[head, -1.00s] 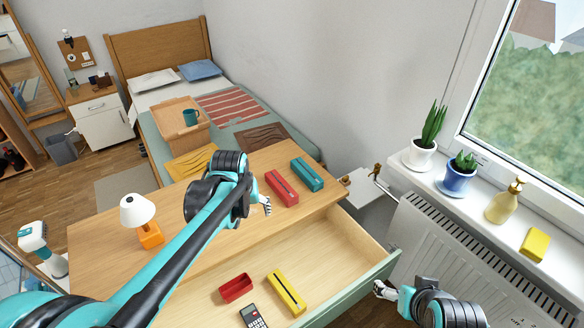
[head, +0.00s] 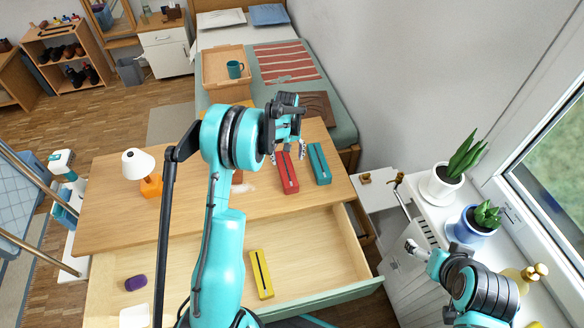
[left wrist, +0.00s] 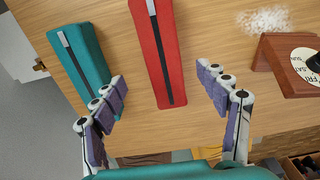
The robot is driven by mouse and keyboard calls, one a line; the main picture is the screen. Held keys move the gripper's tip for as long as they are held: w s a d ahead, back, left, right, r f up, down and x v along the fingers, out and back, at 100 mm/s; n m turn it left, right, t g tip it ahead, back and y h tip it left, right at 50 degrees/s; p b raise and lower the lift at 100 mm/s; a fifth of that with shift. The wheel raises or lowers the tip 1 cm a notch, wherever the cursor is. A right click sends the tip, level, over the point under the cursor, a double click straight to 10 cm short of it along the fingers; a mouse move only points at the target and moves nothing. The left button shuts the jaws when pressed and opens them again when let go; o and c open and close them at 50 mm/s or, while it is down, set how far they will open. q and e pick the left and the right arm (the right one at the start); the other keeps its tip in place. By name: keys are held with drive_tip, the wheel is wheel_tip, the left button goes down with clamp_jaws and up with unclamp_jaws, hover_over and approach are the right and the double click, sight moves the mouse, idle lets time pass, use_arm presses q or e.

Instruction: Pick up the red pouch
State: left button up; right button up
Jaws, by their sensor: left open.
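The red pouch (head: 288,178) lies on the wooden desk top, long and narrow with a dark zip line. In the left wrist view the red pouch (left wrist: 157,45) runs up the middle of the picture. My left gripper (head: 288,154) is open at the pouch's far end in the head view. In the left wrist view its two fingers (left wrist: 162,80) stand on either side of the pouch, apart from it. My right gripper (head: 416,249) is far off at the right, near the window sill; its fingers are too small to read.
A teal pouch (head: 320,164) lies close beside the red one. A dark wooden calendar block (left wrist: 284,65) is on the other side. The open drawer (head: 325,240) holds a yellow pouch (head: 261,274). A lamp (head: 139,165) stands at the desk's left.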

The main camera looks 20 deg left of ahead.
sight(286, 168)
use_arm(q)
wheel_tip(286, 168, down, 3)
drive_tip(key=shift+r+b, duration=0.1)
drive_tip(key=shift+b, duration=0.35)
drive_tip(key=f, duration=0.1)
drive_tip(key=f+b, duration=0.1)
drive_tip(key=f, duration=0.1)
drive_tip(key=f+b, duration=0.1)
drive_tip(key=f, duration=0.1)
drive_tip(key=shift+a, duration=0.25)
drive_tip(key=c, duration=1.4)
